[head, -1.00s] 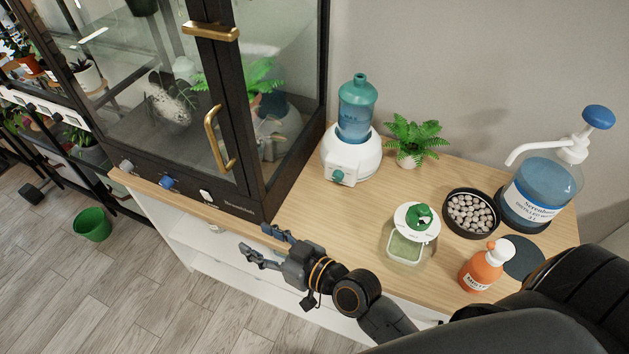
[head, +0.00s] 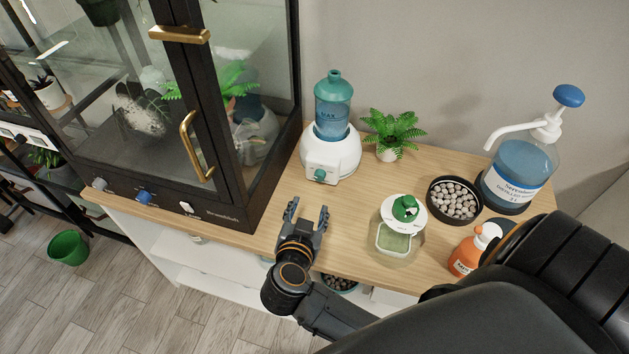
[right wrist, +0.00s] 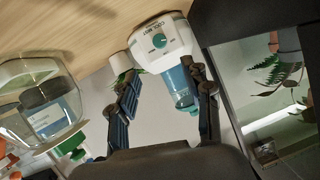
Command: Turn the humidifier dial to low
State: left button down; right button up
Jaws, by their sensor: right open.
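The humidifier (head: 331,152) has a white base and a teal-capped blue water tank (head: 333,105). It stands on the wooden cabinet top beside the glass case. Its teal dial (head: 320,175) is on the front face. In the right wrist view the dial (right wrist: 159,41) shows on a white panel with "COOL MIST" lettering; its exact setting is too small to read. My right gripper (head: 305,212) is open and empty, in front of the humidifier and apart from the dial. In the right wrist view its fingers (right wrist: 166,100) frame the tank from a distance. My left gripper is not in view.
A glass case (head: 215,130) stands left of the humidifier. A fern (head: 393,128) is to its right. A green-topped jar (head: 399,238), a pebble bowl (head: 431,205), a pump bottle (head: 515,175) and an orange bottle (head: 464,257) stand farther right. The wood before the humidifier is clear.

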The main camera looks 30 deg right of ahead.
aim_at(319, 178)
jog(key=x, duration=1.3)
jog(key=shift+w+d+f, duration=0.15)
jog(key=shift+d+f, duration=0.05)
jog(key=shift+d, duration=0.1)
grip_shut()
